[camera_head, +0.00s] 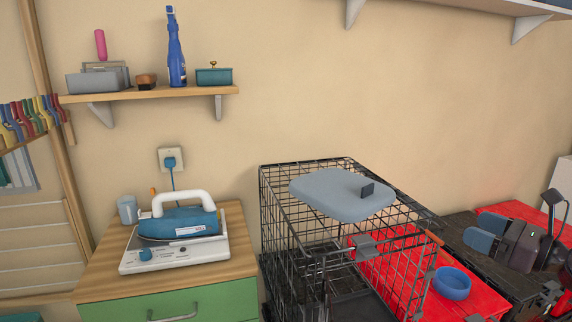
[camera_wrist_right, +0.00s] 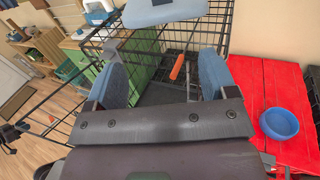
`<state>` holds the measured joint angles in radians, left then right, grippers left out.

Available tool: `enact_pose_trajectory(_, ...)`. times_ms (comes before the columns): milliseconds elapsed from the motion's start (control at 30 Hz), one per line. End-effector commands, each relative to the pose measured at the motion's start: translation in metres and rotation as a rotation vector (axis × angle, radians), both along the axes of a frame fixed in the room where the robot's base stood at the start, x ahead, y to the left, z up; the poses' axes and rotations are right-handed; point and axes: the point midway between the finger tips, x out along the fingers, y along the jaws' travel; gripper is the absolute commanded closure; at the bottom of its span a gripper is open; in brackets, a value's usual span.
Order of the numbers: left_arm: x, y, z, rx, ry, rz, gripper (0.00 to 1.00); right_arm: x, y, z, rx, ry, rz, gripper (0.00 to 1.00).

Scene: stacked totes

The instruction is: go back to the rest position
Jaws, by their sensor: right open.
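My right gripper (camera_head: 485,231) is at the right of the head view, above a dark surface to the right of the wire crate. Its two blue-grey fingers are apart. In the right wrist view the gripper (camera_wrist_right: 162,75) shows its fingers spread wide with nothing held between them. The black wire crate (camera_head: 291,240) lies beyond the fingers in that view. My left gripper is not in view.
A blue-grey pad (camera_head: 335,193) lies on top of the crate. A blue bowl (camera_head: 452,284) sits on a red surface (camera_head: 400,268). An iron (camera_head: 180,222) stands on a green-drawered cabinet (camera_head: 101,309) at left. A wall shelf (camera_head: 150,93) holds several items.

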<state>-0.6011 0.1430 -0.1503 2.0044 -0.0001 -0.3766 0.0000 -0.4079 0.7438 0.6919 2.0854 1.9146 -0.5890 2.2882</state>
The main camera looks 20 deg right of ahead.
Motion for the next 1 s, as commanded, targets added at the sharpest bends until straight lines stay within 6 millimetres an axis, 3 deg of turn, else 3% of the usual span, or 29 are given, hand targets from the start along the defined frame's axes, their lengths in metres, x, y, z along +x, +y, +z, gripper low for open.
enact_pose_trajectory(267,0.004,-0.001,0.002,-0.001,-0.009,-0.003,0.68,0.002,-0.006,-0.002,-0.376,-0.088,-0.032,0.22)
enact_pose_trajectory(467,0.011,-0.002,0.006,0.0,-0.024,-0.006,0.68,0.007,-0.017,-0.019,-0.867,-0.126,-0.08,0.22)
enact_pose_trajectory(767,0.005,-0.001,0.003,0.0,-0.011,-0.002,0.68,0.009,-0.017,-0.094,-1.683,-0.1,-0.024,0.22)
enact_pose_trajectory(1000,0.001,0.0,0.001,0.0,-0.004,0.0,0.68,-0.002,0.006,-0.179,-2.313,-0.078,0.197,0.22)
